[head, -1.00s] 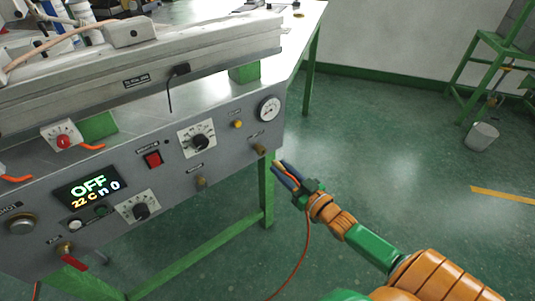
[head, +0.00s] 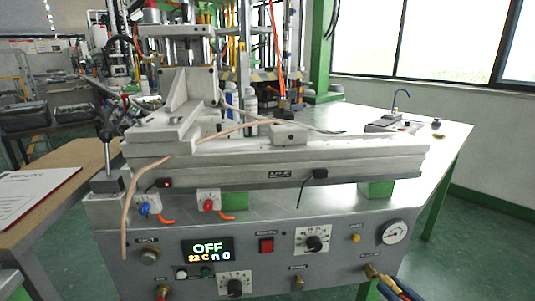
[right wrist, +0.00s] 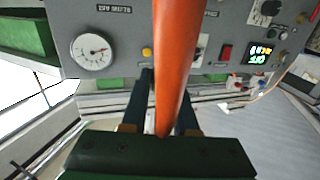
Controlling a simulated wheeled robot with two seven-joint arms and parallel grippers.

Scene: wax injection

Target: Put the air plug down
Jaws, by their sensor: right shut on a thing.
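My right gripper (head: 390,287) shows at the bottom edge of the head view, right of centre, with only its blue fingers in sight. It is shut on the air plug, close to a brass port (head: 370,271) low on the machine's front panel. The plug's orange hose (right wrist: 168,70) runs across the middle of the right wrist view, between the dark blue fingers. The hose hides most of the plug, and I cannot tell whether the plug touches the port. My left gripper is not in view.
The white tabletop (head: 440,138) has bare room at the right. A wooden table (head: 70,170) with a paper stands at the left.

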